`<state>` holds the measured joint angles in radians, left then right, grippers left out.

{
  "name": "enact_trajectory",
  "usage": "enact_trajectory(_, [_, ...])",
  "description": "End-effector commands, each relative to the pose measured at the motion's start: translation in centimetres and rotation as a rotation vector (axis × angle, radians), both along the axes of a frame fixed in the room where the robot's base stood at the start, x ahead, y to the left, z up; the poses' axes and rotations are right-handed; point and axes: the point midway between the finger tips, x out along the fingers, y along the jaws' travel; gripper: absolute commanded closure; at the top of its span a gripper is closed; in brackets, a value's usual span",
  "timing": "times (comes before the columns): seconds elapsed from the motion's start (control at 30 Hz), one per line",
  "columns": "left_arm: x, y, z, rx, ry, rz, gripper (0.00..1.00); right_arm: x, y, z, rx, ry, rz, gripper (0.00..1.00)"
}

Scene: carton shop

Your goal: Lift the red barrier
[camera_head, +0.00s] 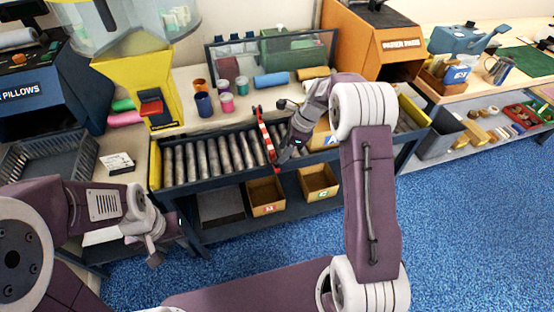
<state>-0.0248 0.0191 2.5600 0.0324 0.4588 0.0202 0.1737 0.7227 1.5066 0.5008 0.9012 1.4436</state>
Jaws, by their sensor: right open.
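The red barrier (265,134), a red-and-white striped bar, crosses the roller conveyor (208,160) from its back edge to its front edge. My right gripper (283,158) is open, just to the right of the barrier's front end. It is very close to the bar; I cannot tell if it touches. My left gripper (156,258) hangs low at the left, in front of the conveyor's left end and away from the barrier. Its fingers are too small and turned to read.
Several cups and rolls stand on the bench behind the conveyor. Two cardboard bins (266,195) sit on the shelf below. A yellow hopper (140,75) stands at the left and an orange paper machine (372,45) at the right. The blue floor (470,220) is clear.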

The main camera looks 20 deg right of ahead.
Motion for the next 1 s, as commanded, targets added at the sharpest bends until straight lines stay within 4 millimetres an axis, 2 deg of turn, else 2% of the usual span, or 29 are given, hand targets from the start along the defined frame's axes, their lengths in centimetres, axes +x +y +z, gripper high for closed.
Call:
enact_trajectory(0.03, [0.0, 0.0, -0.3, 0.000, 0.000, 0.000, 0.64, 0.0, 0.4, -1.2, 0.000, 0.004, 0.002, 0.53])
enact_trajectory(0.2, [0.0, 0.0, -0.7, 0.000, 0.000, 0.000, 0.64, 0.5, 1.5, -3.9, 0.000, 0.003, 0.002, 0.53])
enact_trajectory(0.33, [0.0, 0.0, -0.8, 0.000, 0.000, 0.000, 0.64, 0.6, 1.8, -4.8, 0.000, 0.000, 0.000, 0.53])
enact_trajectory(0.57, [0.0, 0.0, -0.7, 0.000, 0.000, 0.000, 0.64, 0.7, 1.9, -4.9, 0.000, 0.000, 0.000, 0.53])
enact_trajectory(0.6, [0.0, 0.0, -0.7, 0.000, 0.000, 0.000, 0.64, 0.7, 1.9, -4.9, 0.000, 0.000, 0.000, 0.56])
enact_trajectory(0.77, [0.0, 0.0, -0.7, 0.000, 0.000, 0.000, 0.64, 0.7, 1.9, -4.9, 0.000, 0.000, 0.000, 1.00])
enact_trajectory(1.0, [0.0, 0.0, -0.7, 0.000, 0.000, 0.000, 0.64, 0.7, 1.9, -4.9, 0.000, 0.000, 0.001, 1.00])
